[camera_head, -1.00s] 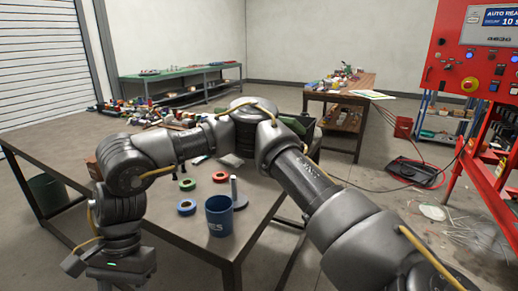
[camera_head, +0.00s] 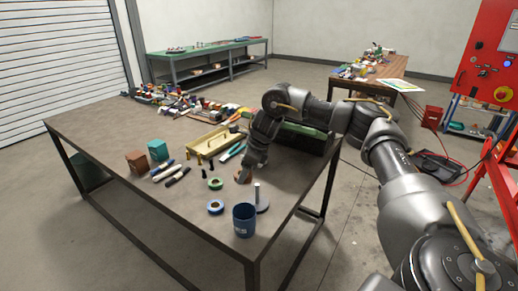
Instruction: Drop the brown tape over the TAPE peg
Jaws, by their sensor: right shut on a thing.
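The brown tape (camera_head: 241,176) is a small reddish-brown ring, partly hidden by my right gripper (camera_head: 246,174). The gripper points down at the tabletop, shut on the tape, with its fingers small and hard to make out. The tape is at or just above the table; I cannot tell which. The peg (camera_head: 257,194) is a grey upright post on a round base, nearer the camera and slightly right of the tape. No tape shows around it, and its label cannot be read. My left gripper is not in view.
A green tape (camera_head: 215,184) and a blue tape (camera_head: 216,207) lie left of the peg. Markers (camera_head: 176,176), two small boxes, a yellow tray (camera_head: 212,141) and a dark green case (camera_head: 305,137) are farther back. The table's front left is clear.

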